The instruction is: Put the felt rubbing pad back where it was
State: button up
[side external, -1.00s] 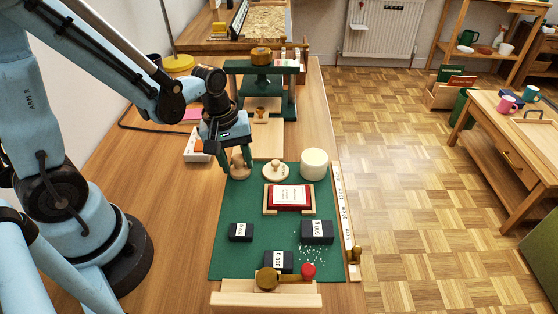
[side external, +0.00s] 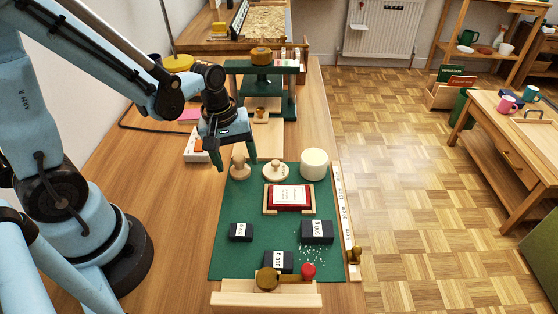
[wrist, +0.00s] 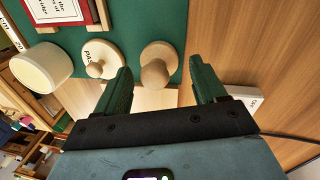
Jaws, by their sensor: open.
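A round wooden piece with a ball knob (side external: 240,171), likely the felt rubbing pad, stands upright at the back left corner of the green mat (side external: 258,208). It also shows in the wrist view (wrist: 158,72); any felt underneath is hidden. My gripper (side external: 237,163) is open and empty, just above and behind this piece. In the wrist view my fingertips (wrist: 161,76) are spread, with the knob ahead between them and clear of both. A paler knobbed disc (side external: 275,173) with partly readable lettering sits right beside it on the mat.
A cream cylinder (side external: 314,163) stands at the mat's back right. A red framed block (side external: 290,197) lies mid-mat, with black labelled weights (side external: 316,232) in front. A green press (side external: 262,85) stands behind. A white box (side external: 194,148) lies left of my gripper.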

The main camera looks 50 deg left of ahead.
aim_at(230, 172)
notch_tip(230, 172, up, 11)
jog(key=s+d+m+t+y, duration=0.1)
jog(key=m+t, duration=0.4)
jog(key=m, duration=0.5)
jog(key=shift+s+r+m+t, duration=0.2)
jog(key=shift+s+m+t, duration=0.15)
jog(key=shift+m+t, duration=0.05)
jog(key=shift+d, duration=0.1)
jog(key=o, duration=0.4)
jog(key=shift+d+r, duration=0.1)
jog(key=shift+d, duration=0.1)
jog(key=shift+o, duration=0.7)
jog(key=s+d+r+n+g+h, duration=0.1)
jog(key=s+d+r+n+g, duration=0.1)
jog(key=d, duration=0.5)
notch_tip(230, 172, up, 3)
jog(key=shift+s+n+g, duration=0.2)
jog(key=shift+n+g, duration=0.7)
jog(key=shift+n, duration=0.2)
jog(key=s+d+r+n+g, duration=0.3)
jog(key=s+d+r+n, duration=0.2)
jog(key=r, duration=0.1)
notch_tip(230, 172, down, 10)
jog(key=y, duration=0.1)
jog(key=shift+s+a, duration=0.2)
